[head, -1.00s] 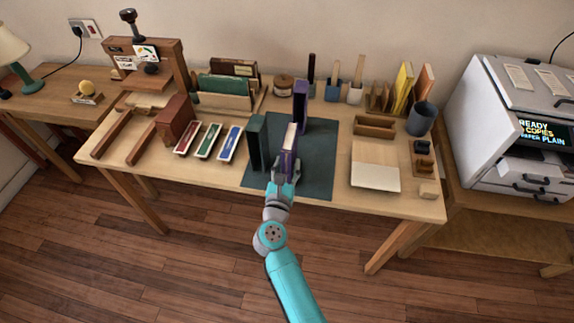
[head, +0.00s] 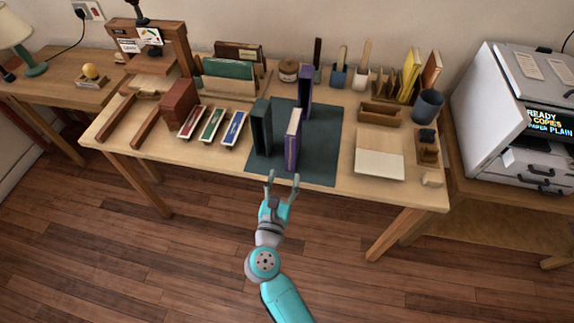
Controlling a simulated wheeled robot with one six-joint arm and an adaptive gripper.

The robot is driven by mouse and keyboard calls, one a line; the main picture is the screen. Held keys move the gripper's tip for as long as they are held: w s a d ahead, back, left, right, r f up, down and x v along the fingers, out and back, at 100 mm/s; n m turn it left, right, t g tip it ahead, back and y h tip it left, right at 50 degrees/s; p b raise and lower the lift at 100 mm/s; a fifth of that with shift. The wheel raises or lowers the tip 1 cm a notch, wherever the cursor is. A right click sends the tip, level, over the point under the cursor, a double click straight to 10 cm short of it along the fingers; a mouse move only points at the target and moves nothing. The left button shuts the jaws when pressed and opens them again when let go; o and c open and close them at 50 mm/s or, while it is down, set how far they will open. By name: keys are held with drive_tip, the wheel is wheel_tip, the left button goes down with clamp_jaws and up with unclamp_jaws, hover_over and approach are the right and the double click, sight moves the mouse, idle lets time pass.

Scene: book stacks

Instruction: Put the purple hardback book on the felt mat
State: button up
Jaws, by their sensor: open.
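A purple hardback book (head: 293,140) with a pale page edge on top stands upright near the front of the dark felt mat (head: 318,162). Another dark purple book (head: 305,92) stands upright toward the back of the mat. A dark green book (head: 261,128) stands upright on the mat's left part. My gripper (head: 283,178) is open and empty, just in front of the table's front edge. Its fingers point at the near purple book and look apart from it.
Three coloured trays (head: 212,126) lie left of the mat. A pale board (head: 379,156) lies right of it. The floor in front is clear.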

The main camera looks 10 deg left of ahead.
drive_tip(key=s+d+r+n+t, duration=0.1)
drive_tip(key=s+d+n, duration=0.7)
drive_tip(key=d, duration=0.2)
drive_tip(key=s+d+n+t, duration=0.1)
drive_tip(key=s+d+n, duration=0.65)
drive_tip(key=d, duration=0.35)
drive_tip(key=s+d+r+n+g, duration=0.1)
drive_tip(key=s+d+n+g, duration=0.1)
drive_tip(key=s+n, duration=0.8)
drive_tip(key=s+d+r+n+g, duration=0.2)
drive_tip(key=s+d+n+g, duration=0.1)
drive_tip(key=s+n, duration=0.8)
drive_tip(key=s+d, duration=0.1)
drive_tip(key=s, duration=0.1)
drive_tip(key=shift+s+y, duration=0.3)
